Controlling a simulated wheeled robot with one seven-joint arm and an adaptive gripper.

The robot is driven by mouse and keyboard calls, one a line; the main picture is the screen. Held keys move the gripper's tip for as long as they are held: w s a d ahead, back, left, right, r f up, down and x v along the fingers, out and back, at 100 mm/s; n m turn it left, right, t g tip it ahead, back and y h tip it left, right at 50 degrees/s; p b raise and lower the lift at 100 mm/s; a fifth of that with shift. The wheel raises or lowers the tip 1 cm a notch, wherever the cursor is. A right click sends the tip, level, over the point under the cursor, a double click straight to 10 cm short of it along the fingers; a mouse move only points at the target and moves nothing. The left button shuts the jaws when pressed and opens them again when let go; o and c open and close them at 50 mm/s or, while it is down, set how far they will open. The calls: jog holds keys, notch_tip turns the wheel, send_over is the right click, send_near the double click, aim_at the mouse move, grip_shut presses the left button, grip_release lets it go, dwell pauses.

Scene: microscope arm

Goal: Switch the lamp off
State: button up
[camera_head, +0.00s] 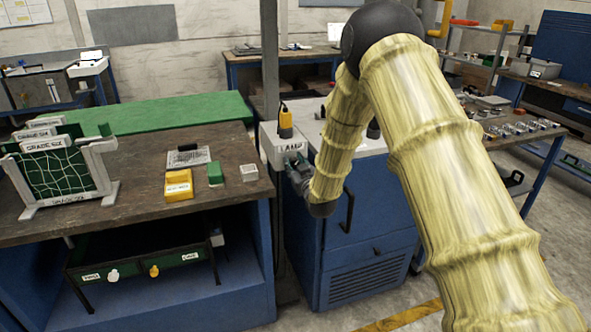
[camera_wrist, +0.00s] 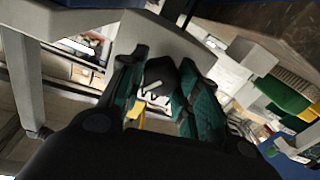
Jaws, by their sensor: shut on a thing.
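A pale box with a "LAMP" label (camera_head: 280,146) stands at the right end of the brown bench, against a grey post. My gripper (camera_head: 294,164) is at the front face of this box, just below the label. In the wrist view my gripper (camera_wrist: 158,98) has its two teal fingers on either side of a dark knob-like part (camera_wrist: 159,72) with white marks near it. The jaws are shut on this part. The fingers and wrist hide most of it in the head view, so its angle cannot be told.
A yellow and black device (camera_head: 285,122) stands on top of the lamp box. A blue cabinet (camera_head: 365,225) is close behind my wrist. The bench (camera_head: 130,225) to the left carries a yellow tray (camera_head: 178,190), a green block (camera_head: 215,173) and a netted rack (camera_head: 62,172).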

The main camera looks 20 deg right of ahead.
jog(key=n+b, duration=0.2)
jog(key=n, duration=0.2)
jog(key=shift+f, duration=0.2)
jog(key=shift+n+b, duration=1)
jog(key=shift+n, duration=0.6)
jog(key=shift+r, duration=0.1)
jog(key=o, duration=1)
jog(key=s, duration=1.2)
jog(key=shift+d, duration=0.15)
